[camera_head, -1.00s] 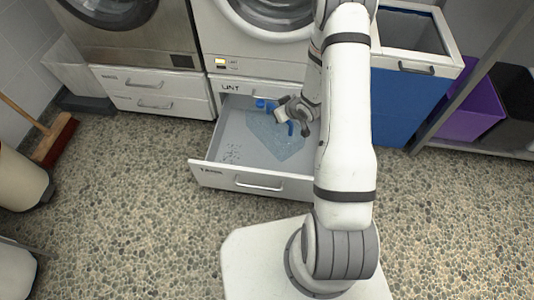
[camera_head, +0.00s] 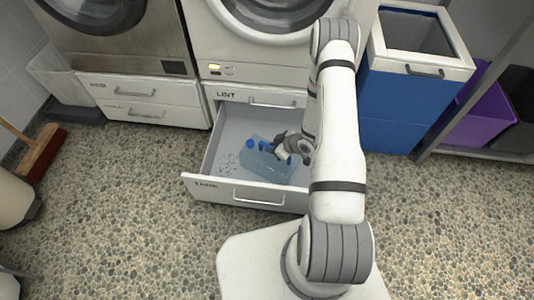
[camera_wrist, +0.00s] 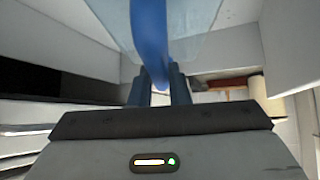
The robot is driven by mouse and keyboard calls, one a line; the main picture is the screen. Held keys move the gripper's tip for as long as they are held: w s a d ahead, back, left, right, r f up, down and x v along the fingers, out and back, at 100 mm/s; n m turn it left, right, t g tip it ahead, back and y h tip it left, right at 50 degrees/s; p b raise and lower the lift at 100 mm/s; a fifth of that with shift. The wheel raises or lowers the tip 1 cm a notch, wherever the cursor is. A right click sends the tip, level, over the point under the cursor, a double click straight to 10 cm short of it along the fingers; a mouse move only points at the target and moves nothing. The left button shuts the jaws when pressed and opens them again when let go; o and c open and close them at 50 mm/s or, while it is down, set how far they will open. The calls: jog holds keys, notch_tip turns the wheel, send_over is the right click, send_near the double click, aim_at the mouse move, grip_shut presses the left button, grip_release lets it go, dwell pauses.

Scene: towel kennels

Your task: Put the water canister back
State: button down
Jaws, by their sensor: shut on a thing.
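The water canister (camera_head: 262,162) is translucent pale blue with blue fittings. In the head view it is inside the open drawer marked TANK (camera_head: 230,192), below the dryer. My gripper (camera_head: 287,152) is at the canister's right side, partly hidden by my arm. In the wrist view my gripper (camera_wrist: 160,88) is shut on the canister's blue handle (camera_wrist: 150,35), and the clear body (camera_wrist: 196,20) shows behind it. I cannot tell whether the canister touches the drawer floor.
A drawer marked LINT (camera_head: 262,97) is just above the open drawer. A blue bin (camera_head: 392,110) stands to the right and a purple bin (camera_head: 476,118) beyond it. A broom (camera_head: 40,152) leans at the left. The pebbled floor in front is mostly clear.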

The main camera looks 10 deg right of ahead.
aim_at(270, 157)
jog(key=shift+f, duration=1.1)
jog(key=shift+f+b, duration=0.2)
jog(key=shift+b, duration=0.2)
jog(key=c, duration=1.4)
grip_release()
jog(key=shift+r, duration=0.1)
jog(key=shift+o, duration=0.2)
